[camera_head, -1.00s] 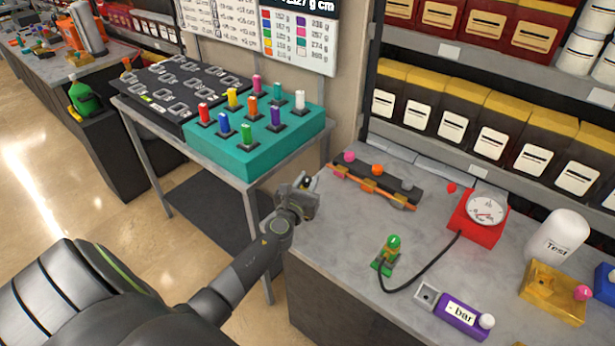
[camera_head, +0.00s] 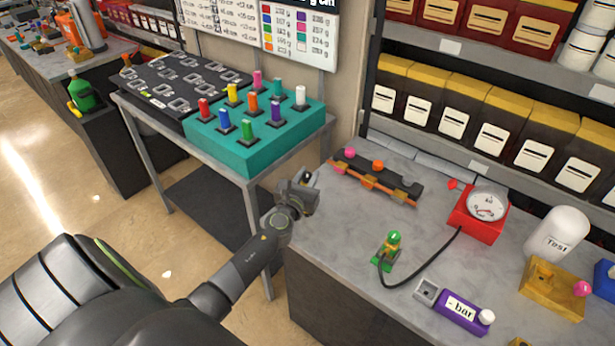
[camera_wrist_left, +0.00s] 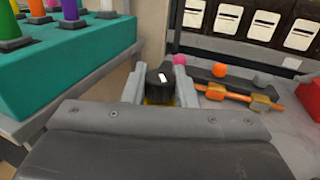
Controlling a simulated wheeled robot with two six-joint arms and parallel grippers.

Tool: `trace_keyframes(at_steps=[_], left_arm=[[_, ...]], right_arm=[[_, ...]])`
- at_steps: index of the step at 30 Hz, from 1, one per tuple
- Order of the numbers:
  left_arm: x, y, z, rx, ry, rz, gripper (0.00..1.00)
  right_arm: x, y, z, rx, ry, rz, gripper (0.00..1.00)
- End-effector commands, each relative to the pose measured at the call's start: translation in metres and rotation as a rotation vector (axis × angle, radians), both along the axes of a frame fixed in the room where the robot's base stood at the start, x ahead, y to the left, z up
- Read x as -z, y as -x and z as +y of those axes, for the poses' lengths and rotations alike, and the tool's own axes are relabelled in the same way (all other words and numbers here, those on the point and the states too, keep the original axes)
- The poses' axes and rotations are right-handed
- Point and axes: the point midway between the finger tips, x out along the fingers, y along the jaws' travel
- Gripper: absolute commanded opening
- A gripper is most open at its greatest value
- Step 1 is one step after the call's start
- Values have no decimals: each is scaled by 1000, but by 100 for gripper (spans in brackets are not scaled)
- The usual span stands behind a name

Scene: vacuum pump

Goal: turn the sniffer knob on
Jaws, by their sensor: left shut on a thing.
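In the left wrist view a black knob (camera_wrist_left: 160,82) with a white mark on top stands between the fingers of my left gripper (camera_wrist_left: 159,92). A yellow part shows just below it. It seems to be the sniffer knob, but I see no label. In the head view my left gripper (camera_head: 307,183) is at the left edge of the grey bench and hides the knob. It is shut on the knob. My right gripper is in neither view.
A dark manifold (camera_head: 402,182) with pink and orange balls lies right of the gripper. A red gauge (camera_head: 474,226), green figure (camera_head: 391,248) and purple "- bar" block (camera_head: 460,309) stand on the bench. A teal block (camera_head: 245,153) with coloured pegs is on the left table.

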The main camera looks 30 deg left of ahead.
Motion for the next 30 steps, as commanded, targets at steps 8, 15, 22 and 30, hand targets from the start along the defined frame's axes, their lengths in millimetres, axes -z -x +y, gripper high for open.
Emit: trace_keyframes(at_steps=[8,15,22,30], left_arm=[[-1,0,0,0,0,-1,39],[0,0,0,0,0,-1,46],[0,9,-2,0,2,1,46],[0,60,-14,0,2,1,46]], right_arm=[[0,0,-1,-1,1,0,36],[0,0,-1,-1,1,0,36],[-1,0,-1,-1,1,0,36],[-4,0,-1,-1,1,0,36]])
